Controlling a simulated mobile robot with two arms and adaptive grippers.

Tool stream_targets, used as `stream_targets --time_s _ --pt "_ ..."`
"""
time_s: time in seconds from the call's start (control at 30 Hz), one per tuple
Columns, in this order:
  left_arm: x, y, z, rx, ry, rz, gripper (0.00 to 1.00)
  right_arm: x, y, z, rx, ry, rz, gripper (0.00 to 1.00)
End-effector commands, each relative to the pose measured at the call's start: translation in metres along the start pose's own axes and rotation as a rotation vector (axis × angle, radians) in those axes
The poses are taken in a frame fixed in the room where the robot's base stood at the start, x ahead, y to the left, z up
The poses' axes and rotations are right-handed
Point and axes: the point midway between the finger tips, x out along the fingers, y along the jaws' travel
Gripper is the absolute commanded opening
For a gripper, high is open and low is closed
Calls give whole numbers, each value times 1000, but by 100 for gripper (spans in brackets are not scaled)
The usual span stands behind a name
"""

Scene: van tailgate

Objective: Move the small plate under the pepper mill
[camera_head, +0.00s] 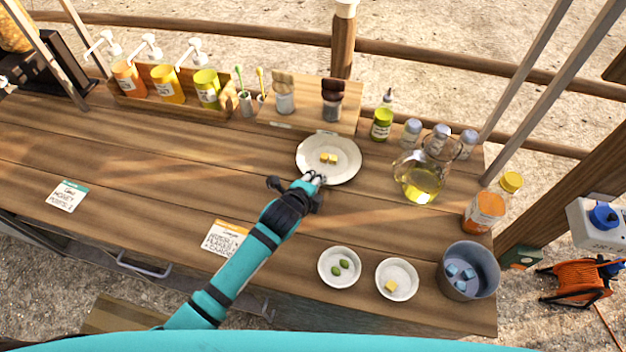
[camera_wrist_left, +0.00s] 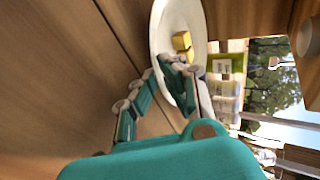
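A white plate (camera_head: 345,172) with yellow cubes on it lies in the upper middle of the table, at the near edge of a wooden board. It also shows in the left wrist view (camera_wrist_left: 193,18). My left gripper (camera_head: 313,178) is at the plate's near rim. In the left wrist view its fingers (camera_wrist_left: 163,72) lie on both sides of the rim, close together, and look shut on it. A dark-topped mill (camera_head: 332,98), likely the pepper mill, stands on the board behind the plate, beside a light-topped one (camera_head: 284,95). My right gripper is not in view.
Two small white dishes, one with green olives (camera_head: 339,268) and one with a yellow cube (camera_head: 396,279), stand near the front edge by a grey pot (camera_head: 468,270). An oil jug (camera_head: 420,182) stands right of the plate. The table's left middle is mostly clear.

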Motion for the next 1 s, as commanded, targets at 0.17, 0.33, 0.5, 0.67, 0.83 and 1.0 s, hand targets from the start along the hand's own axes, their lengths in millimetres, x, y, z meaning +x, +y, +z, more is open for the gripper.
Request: stream_targets --time_s 0.17,0.33,0.5,0.67,0.83,1.0 --pt "0 0 0 0 0 1 23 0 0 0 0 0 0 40" --pt "0 1 0 0 0 2 33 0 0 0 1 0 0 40" --pt "0 1 1 0 -1 3 33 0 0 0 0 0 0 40" --pt "-10 2 1 1 -1 2 33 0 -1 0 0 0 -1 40" --pt "-40 1 0 2 1 0 33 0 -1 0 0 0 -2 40" --pt "-78 1 0 1 1 -1 33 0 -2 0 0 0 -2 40"
